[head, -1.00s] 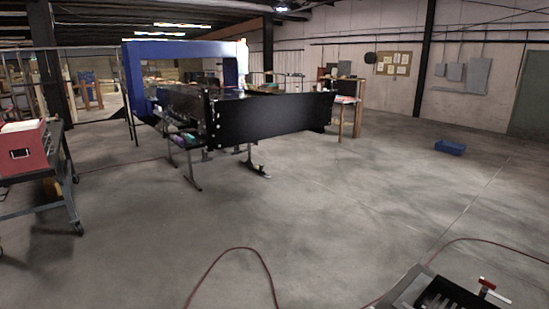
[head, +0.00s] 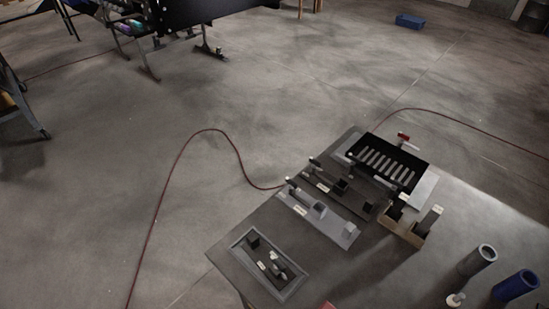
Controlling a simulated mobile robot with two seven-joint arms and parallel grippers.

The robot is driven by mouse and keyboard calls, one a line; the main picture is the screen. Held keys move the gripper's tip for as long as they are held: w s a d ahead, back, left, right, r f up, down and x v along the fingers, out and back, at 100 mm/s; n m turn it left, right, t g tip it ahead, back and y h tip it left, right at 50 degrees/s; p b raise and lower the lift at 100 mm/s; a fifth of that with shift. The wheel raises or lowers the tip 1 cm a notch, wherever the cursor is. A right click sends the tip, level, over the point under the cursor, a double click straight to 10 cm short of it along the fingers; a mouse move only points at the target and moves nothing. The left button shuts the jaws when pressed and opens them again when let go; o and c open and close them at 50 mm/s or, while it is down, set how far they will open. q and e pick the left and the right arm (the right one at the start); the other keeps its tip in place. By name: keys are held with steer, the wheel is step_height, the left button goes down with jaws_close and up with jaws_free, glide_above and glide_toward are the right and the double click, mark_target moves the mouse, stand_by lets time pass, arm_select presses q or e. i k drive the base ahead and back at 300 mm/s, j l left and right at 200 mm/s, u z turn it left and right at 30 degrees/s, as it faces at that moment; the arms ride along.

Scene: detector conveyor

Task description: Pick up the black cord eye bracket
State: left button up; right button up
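Small dark parts lie on a work table (head: 312,252) in the lower right of the head view. A shallow grey tray (head: 296,288) at the table's near left corner holds a black block (head: 253,241) and a few small black and pale pieces (head: 273,266). A dark plate (head: 322,183) farther back also carries black parts. The parts are too small to tell which one is the black cord eye bracket. Neither of my grippers is in view.
A light grey plate with blocks (head: 320,211), a black slotted rack (head: 388,163) and a tan holder (head: 402,229) share the table. A grey cylinder (head: 478,261) and a blue cylinder (head: 515,286) stand at right.

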mark_target(255, 246)
steer(key=i+j+u, duration=0.15)
steer(key=i+j, duration=0.55)
steer(key=i, duration=0.1)
